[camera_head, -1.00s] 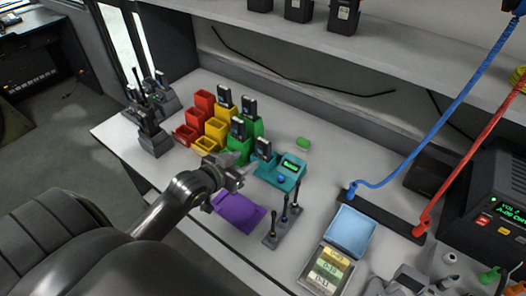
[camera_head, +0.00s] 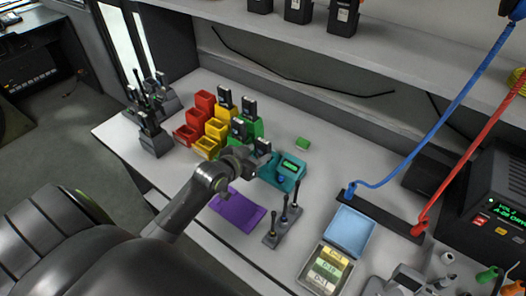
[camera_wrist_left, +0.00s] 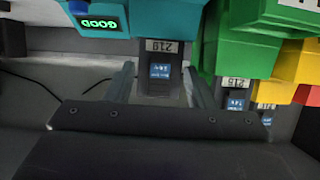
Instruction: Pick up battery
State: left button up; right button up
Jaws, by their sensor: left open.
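The battery (camera_head: 263,145), dark with a small screen, stands upright in the teal tester (camera_head: 291,170). In the left wrist view the battery (camera_wrist_left: 160,70) hangs below the teal tester (camera_wrist_left: 165,18) because that picture is upside down. My left gripper (camera_head: 248,158) is at the battery, and its hand hides part of it and of the tester's left side. In the wrist view the two fingers of my left gripper (camera_wrist_left: 162,85) are open, one on each side of the battery, with gaps showing. The tester's display reads GOOD. My right gripper is out of view.
Red (camera_head: 197,115), yellow (camera_head: 209,138) and green (camera_head: 256,130) bins stand left of the tester, some holding other batteries. A purple tray (camera_head: 237,211) and a stand of tools (camera_head: 284,220) are in front.

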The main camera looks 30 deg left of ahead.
pick_arm(q)
jog(key=c, duration=0.6)
jog(key=shift+r, duration=0.1)
notch_tip(320, 180, up, 10)
jog(key=shift+f, duration=0.1)
